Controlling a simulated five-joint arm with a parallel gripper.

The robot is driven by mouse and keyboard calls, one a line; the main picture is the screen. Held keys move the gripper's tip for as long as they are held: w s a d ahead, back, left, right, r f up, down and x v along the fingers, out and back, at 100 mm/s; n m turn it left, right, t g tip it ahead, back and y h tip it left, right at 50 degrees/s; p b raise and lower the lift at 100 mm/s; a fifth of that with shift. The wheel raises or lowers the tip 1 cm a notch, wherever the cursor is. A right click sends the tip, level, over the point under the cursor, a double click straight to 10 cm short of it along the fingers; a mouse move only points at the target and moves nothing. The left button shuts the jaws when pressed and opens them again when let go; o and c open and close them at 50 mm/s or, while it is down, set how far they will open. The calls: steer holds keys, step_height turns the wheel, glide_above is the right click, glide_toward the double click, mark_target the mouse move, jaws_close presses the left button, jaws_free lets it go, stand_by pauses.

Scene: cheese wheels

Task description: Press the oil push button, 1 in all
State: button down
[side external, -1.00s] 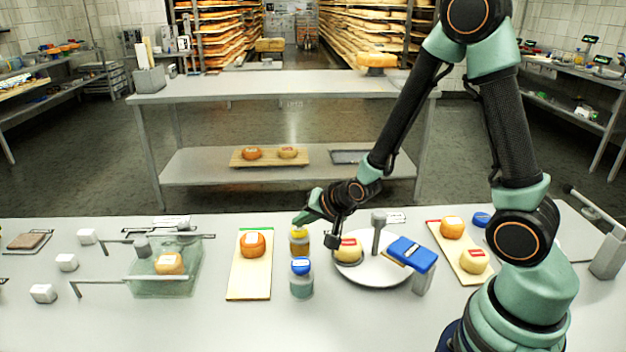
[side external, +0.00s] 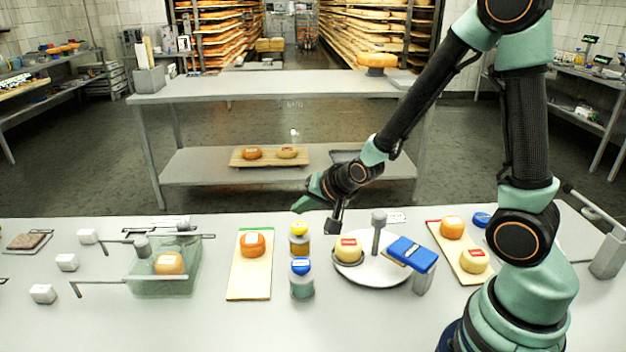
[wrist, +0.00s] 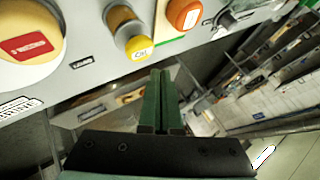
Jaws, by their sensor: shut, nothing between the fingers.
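The oil push button is a yellow top (side external: 299,227) on a small amber bottle (side external: 300,244), standing upright on the bench. In the wrist view the yellow top (wrist: 139,47) faces the camera and carries a dark "Oil" mark. My gripper (side external: 299,206) is shut and empty. Its green fingertips are above and slightly behind the yellow top in the side view, apart from it. In the wrist view the closed fingertips (wrist: 160,74) are just below and right of the yellow top.
A blue-topped bottle (side external: 301,279) stands in front of the oil bottle. A board with an orange cheese (side external: 252,245) is to the left. A white plate (side external: 373,277) with a red-labelled cheese (side external: 348,249) and a post is to the right.

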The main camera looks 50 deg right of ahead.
mark_target(303, 228)
steer(key=shift+r, duration=1.75)
steer(key=shift+s+r, duration=0.15)
steer(key=shift+r, duration=0.15)
steer(key=s+a+r+n+g, duration=0.1)
steer(key=s+r+n, duration=0.4)
steer(key=s, duration=0.2)
steer(key=s+a+r+n+g, duration=0.1)
steer(key=s+r+n+g, duration=0.1)
steer(key=s+r+n, duration=0.3)
steer(key=s, duration=0.2)
steer(key=shift+s+g, duration=0.3)
steer(key=c, duration=1.5)
jaws_free()
steer(key=shift+c, duration=0.2)
